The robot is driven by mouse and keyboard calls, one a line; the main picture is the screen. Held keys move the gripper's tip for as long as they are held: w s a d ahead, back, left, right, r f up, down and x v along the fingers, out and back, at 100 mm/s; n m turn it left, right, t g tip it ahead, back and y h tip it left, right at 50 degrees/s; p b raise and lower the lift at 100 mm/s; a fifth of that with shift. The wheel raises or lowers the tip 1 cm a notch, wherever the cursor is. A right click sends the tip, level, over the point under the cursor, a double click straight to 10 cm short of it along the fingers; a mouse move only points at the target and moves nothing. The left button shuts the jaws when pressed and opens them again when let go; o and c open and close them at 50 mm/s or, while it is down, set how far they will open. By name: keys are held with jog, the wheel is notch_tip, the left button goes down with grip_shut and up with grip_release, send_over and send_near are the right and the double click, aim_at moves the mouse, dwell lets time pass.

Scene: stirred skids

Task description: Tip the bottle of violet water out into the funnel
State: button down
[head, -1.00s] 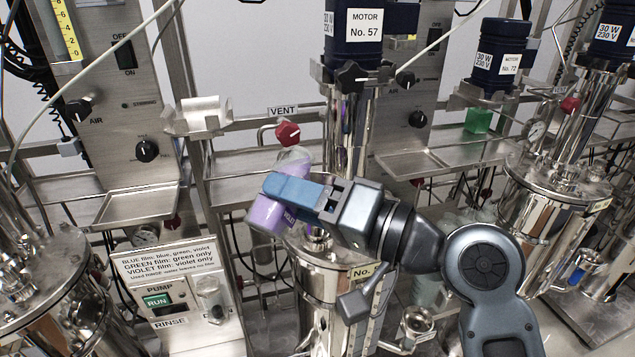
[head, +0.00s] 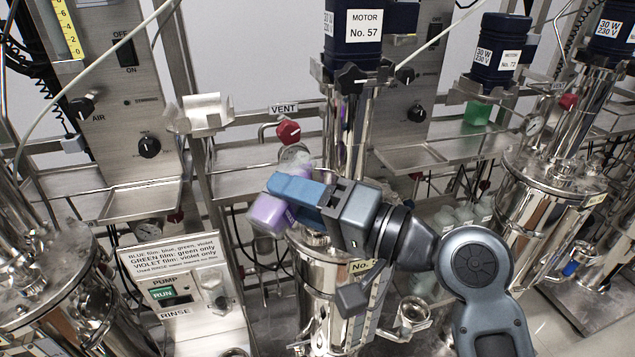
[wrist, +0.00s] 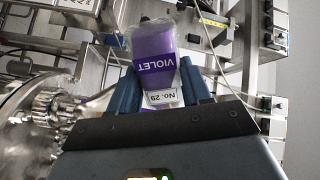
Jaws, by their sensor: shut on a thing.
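The bottle (head: 268,213) is translucent, with violet in its lower left end and a paler end at the upper right. It is tilted in the air in front of the middle steel vessel (head: 318,285). My gripper (head: 290,189) is shut on it, and its blue fingers hide part of it. In the wrist view the bottle (wrist: 153,48) shows a VIOLET label and a No. 29 tag, both upside down, between my fingers (wrist: 155,88). Its mouth is not clear. A small round steel cup (head: 414,314) sits low right of the vessel; I cannot tell whether it is the funnel.
A motor marked No. 57 (head: 362,32) stands above the middle vessel. A red VENT knob (head: 288,131) is just above the bottle. A pump panel (head: 180,285) with a film-colour sign is lower left. Steel vessels stand left (head: 50,290) and right (head: 545,210).

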jog(key=shift+r+m+p, duration=0.2)
jog(key=shift+m+p, duration=0.5)
jog(key=shift+p, duration=0.4)
jog(key=shift+f+m, duration=0.15)
jog(key=shift+m, duration=0.15)
jog(key=shift+w+p, duration=0.1)
jog(key=shift+p, duration=0.2)
jog(key=shift+r+m+p, duration=0.25)
jog(key=shift+m+p, duration=0.05)
jog(key=shift+m, duration=0.6)
jog(key=shift+r, duration=0.1)
jog(key=shift+w+d+r+m, duration=0.15)
jog(key=shift+w+r+m, duration=0.1)
jog(key=shift+m, duration=0.65)
